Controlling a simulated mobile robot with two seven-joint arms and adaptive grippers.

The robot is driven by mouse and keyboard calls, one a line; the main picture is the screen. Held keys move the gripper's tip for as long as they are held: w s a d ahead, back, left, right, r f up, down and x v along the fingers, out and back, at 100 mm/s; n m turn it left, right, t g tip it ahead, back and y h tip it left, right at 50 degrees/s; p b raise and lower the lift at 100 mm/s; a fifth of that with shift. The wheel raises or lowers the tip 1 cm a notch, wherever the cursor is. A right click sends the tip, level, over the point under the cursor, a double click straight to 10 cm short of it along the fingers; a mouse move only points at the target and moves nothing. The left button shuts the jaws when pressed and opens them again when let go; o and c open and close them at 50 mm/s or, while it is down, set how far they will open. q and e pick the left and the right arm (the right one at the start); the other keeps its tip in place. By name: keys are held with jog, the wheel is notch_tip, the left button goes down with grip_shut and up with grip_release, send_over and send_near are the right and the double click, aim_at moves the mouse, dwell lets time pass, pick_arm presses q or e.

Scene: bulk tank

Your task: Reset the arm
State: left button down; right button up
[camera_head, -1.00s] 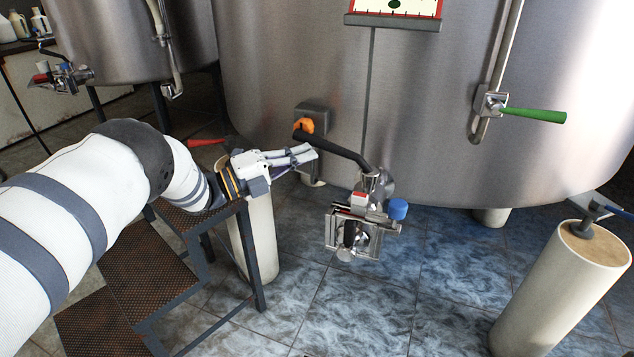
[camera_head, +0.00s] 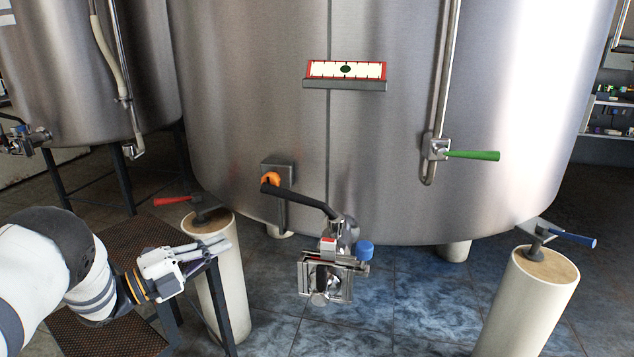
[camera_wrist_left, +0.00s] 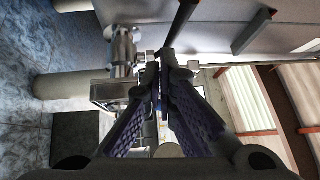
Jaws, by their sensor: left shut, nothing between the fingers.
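My left arm comes in from the lower left in the head view. Its white gripper (camera_head: 222,243) is shut and empty, beside the steel tank (camera_head: 400,110) and apart from the valve's black lever (camera_head: 305,198). In the left wrist view the gripper's fingers (camera_wrist_left: 163,62) point up the picture with their tips together. My right gripper is not in view.
A cream post (camera_head: 228,290) with a red handle (camera_head: 172,200) stands behind the gripper. A dark step frame (camera_head: 215,300) is close to it. Another cream post (camera_head: 525,310) with a blue handle (camera_head: 572,239) is at right. Tiled floor (camera_head: 425,300) between is open.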

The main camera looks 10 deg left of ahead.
pick_arm(q)
jog(key=s+d+f+n+g+y+p, duration=0.1)
jog(key=s+f+n+g+y+p, duration=0.2)
jog(key=s+f+n+y, duration=0.5)
jog(key=s+d+f+n+g+y+p, duration=0.2)
jog(key=s+f+n+g+y+p, duration=0.15)
jog(key=s+f+n, duration=0.85)
jog(key=s+d+r+n+g+p, duration=0.1)
jog(key=s+r+n+g, duration=0.1)
jog(key=s, duration=0.9)
jog(key=s+d+r+n+g+p, duration=0.1)
jog(key=s+r+g, duration=0.3)
jog(key=s, duration=0.7)
jog(key=s+d+r+n+g+p, duration=0.1)
jog(key=s+d+r+n+g, duration=0.1)
jog(key=s, duration=1)
jog(key=d+n+g+y, duration=0.1)
jog(key=g, duration=0.1)
jog(key=shift+r+n+g, duration=0.3)
jog(key=shift+r+g, duration=0.05)
jog(key=shift+r, duration=0.05)
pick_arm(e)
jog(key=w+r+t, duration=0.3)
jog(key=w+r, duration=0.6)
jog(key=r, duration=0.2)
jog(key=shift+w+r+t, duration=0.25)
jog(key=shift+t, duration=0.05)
pick_arm(q)
jog(key=shift+s, duration=0.1)
